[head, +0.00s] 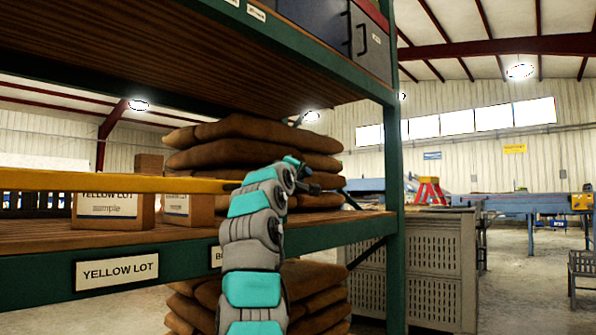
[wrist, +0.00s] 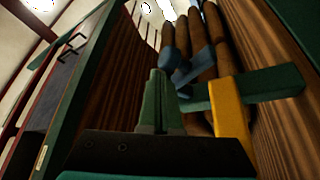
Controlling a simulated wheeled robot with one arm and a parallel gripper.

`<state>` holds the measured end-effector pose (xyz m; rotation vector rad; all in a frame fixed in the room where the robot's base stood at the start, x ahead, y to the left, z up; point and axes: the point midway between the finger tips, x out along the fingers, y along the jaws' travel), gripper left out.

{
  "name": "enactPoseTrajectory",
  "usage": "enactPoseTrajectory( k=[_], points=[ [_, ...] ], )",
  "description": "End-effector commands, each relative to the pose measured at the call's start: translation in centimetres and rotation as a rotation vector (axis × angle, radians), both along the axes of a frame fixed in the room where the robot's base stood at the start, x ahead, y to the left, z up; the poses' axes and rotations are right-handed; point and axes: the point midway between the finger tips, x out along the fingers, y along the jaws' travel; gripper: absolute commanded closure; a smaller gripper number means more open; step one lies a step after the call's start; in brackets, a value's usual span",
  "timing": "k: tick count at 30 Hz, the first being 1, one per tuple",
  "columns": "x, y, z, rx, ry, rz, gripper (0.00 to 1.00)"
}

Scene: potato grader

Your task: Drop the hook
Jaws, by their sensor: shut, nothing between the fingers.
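My gripper (head: 300,182) is in front of the stacked sacks, between the upper and lower shelf boards. In the wrist view its green fingers (wrist: 158,105) are together with nothing between them. A yellow bar (head: 110,181) runs along the shelf front from the left to my wrist; its right end is hidden behind my arm. The wrist view shows the bar (wrist: 229,112) to the right of the fingers, apart from them. Blue-grey pieces (wrist: 190,68) show just beyond the fingertips. I cannot tell whether they are the hook; no hook is clearly visible.
Brown sacks (head: 240,140) fill the shelf behind my gripper. A green rack post (head: 397,160) stands to the right. Boxes (head: 113,209) marked YELLOW LOT sit on the left shelf. The upper shelf (head: 150,60) is overhead. A slatted grey crate (head: 440,265) stands beyond the post.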

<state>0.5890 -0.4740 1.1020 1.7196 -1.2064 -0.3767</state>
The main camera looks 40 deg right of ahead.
Motion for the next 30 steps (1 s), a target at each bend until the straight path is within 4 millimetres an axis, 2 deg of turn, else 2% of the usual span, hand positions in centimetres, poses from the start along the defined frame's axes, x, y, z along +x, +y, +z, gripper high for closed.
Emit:
enactPoseTrajectory(
  k=[5, 23, 30],
  points=[
    [0.0, 0.0, -0.5, 0.0, 0.002, 0.0, 1.0],
    [0.0, 0.0, -0.6, 0.0, 0.001, 0.0, 1.0],
    [-0.8, 1.5, -1.2, -0.005, -0.005, 0.0, 1.0]
  ],
)
